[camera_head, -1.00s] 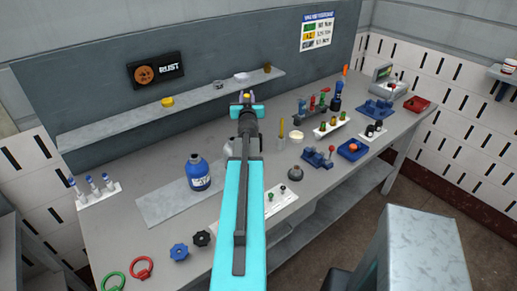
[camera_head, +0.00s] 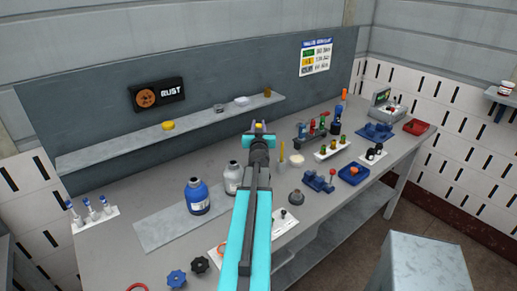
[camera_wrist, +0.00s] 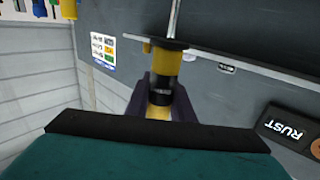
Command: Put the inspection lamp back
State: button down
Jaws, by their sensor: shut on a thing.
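My gripper (camera_head: 258,130) is at the far end of my cyan arm, raised in front of the back panel. It is shut on a yellow-and-black cylindrical thing with a thin metal rod, which I take to be the inspection lamp (camera_wrist: 160,78). In the wrist view the lamp is upright between the dark purple jaws (camera_wrist: 160,100), its rod pointing up. In the head view only a small yellow bit of it (camera_head: 259,126) shows above the gripper.
A shelf (camera_head: 120,150) runs along the back panel. A grey cabinet (camera_head: 425,265) stands front right.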

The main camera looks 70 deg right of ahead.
jog(key=shift+f+b, duration=0.5)
jog(key=shift+f, duration=1.35)
jog(key=shift+f, duration=1.85)
jog(key=shift+f+b, duration=0.5)
jog(key=shift+b, duration=0.05)
jog(key=c, duration=1.5)
grip_release()
jog(key=shift+c, duration=0.2)
jog(key=shift+r, duration=0.2)
